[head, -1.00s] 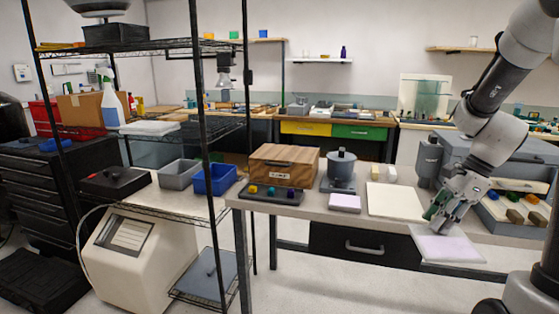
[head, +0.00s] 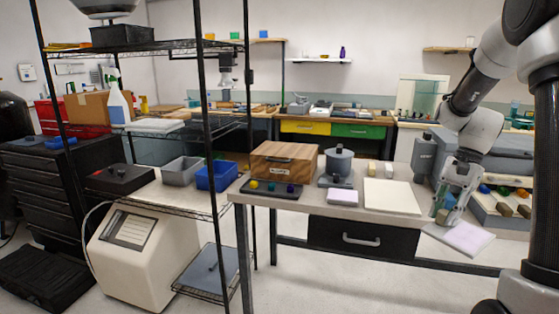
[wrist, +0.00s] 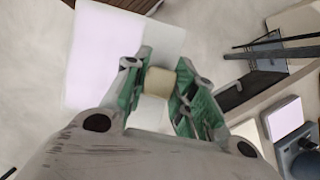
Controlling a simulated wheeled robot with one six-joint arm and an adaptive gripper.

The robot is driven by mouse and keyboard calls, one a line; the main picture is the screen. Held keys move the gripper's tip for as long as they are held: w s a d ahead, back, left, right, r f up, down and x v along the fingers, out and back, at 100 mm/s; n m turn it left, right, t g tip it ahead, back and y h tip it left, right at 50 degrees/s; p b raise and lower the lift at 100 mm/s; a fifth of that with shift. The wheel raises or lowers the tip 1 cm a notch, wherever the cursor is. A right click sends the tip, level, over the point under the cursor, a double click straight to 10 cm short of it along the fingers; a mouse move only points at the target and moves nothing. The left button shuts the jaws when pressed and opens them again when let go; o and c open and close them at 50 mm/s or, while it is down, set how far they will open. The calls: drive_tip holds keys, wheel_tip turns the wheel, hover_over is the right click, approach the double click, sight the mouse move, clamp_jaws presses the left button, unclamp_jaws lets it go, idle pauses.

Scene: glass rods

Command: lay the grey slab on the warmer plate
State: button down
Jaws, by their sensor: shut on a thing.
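The slab (head: 462,238) looks pale lavender with a light grey border. My gripper (head: 447,212) is shut at its near edge and holds it out past the table's front edge, tilted. In the wrist view my gripper (wrist: 160,85) has its green fingers closed on a cream grip-like piece, with the slab (wrist: 95,55) beyond it. I cannot tell how that piece joins the slab. Two plates lie on the table: a wide cream plate (head: 391,198) and a small lavender-topped one (head: 342,197). I cannot tell for sure which is the warmer plate.
A lidded grey pot (head: 339,165) stands behind the small plate. A wooden box (head: 284,160) and a dark tray (head: 271,188) with coloured knobs are to its left. A grey machine (head: 424,157) and coloured pieces are at right.

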drive_tip(key=w+a+f+n+g+h, duration=0.2)
drive_tip(key=w+a+f+n, duration=0.2)
drive_tip(key=w+f+n, duration=0.35)
drive_tip(key=a+f+n+h, duration=0.1)
drive_tip(key=a+f+n, duration=0.3)
drive_tip(key=a+f, duration=0.5)
drive_tip(key=shift+w+f+h, duration=0.15)
drive_tip(key=shift+w+h, duration=0.2)
drive_tip(key=shift+h, duration=0.05)
drive_tip(key=shift+a, duration=0.1)
